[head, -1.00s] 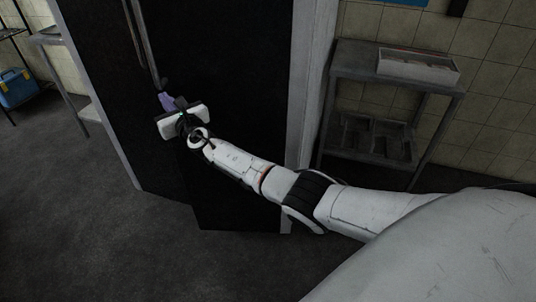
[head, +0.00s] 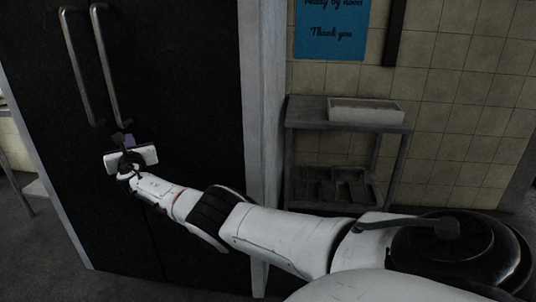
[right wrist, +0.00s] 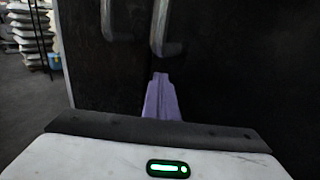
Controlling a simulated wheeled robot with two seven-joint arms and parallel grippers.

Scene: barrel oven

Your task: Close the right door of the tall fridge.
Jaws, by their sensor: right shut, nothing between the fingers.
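The tall fridge is black with two doors and a pale frame. Its right door (head: 185,95) looks flush or nearly flush with the left door (head: 50,130); a small gap cannot be ruled out. Two vertical bar handles stand side by side, the right door's handle (head: 106,65) and the left door's handle (head: 75,65). My right gripper (head: 123,139) is shut and empty, just below the handles at the door seam. In the right wrist view its purple fingers (right wrist: 161,98) point at the black door face; whether they touch cannot be told. My left gripper is out of view.
A grey metal shelf rack (head: 348,130) with a pale tray (head: 366,111) on top stands right of the fridge against the tiled wall. A blue sign (head: 331,28) hangs above. Dark floor shows at the lower left.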

